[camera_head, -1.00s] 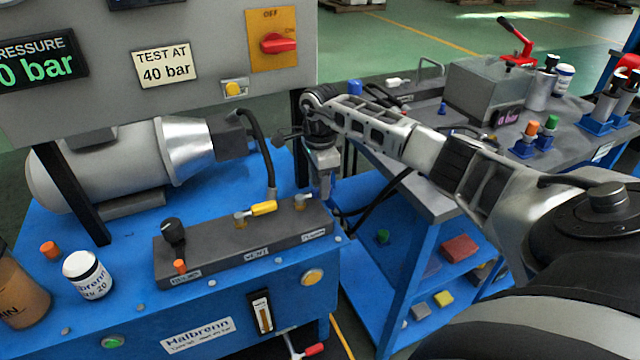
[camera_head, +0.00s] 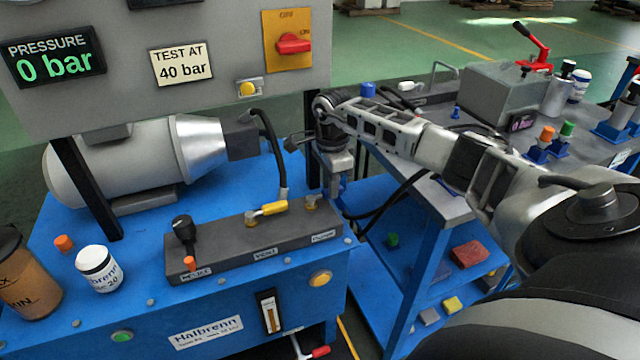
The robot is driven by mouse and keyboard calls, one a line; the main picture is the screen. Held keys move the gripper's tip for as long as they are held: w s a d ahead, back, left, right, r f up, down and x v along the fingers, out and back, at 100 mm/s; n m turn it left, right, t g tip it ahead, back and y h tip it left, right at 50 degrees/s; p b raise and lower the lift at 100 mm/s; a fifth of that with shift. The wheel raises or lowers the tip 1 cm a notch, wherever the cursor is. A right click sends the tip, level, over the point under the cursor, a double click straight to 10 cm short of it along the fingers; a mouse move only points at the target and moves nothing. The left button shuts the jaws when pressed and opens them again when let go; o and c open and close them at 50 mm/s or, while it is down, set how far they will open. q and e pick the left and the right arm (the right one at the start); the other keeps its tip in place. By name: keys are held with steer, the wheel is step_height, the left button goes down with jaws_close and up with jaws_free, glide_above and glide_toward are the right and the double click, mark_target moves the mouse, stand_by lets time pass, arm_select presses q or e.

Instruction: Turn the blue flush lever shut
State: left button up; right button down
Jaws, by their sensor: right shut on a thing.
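The dark valve block (camera_head: 225,252) lies on the blue bench, with labels along its front. The label at its right end is too small to read surely. The brass valve (camera_head: 311,204) at that end stands beside my right gripper (camera_head: 333,194). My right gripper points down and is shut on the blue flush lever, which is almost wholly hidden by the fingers. The yellow vent lever (camera_head: 272,208) lies to the left on the same block. My left gripper is out of view.
A black knob (camera_head: 183,230) and a hose (camera_head: 275,150) rise near the block. The pressure display (camera_head: 55,58) reads 0 bar. A white jar (camera_head: 99,268) stands at the left. A grey-topped cart (camera_head: 430,190) stands under my right arm.

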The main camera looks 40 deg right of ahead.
steer(key=c, duration=1.3)
jaws_free()
steer(key=shift+r, duration=0.15)
steer(key=shift+r+p, duration=0.5)
steer(key=shift+r, duration=7.35)
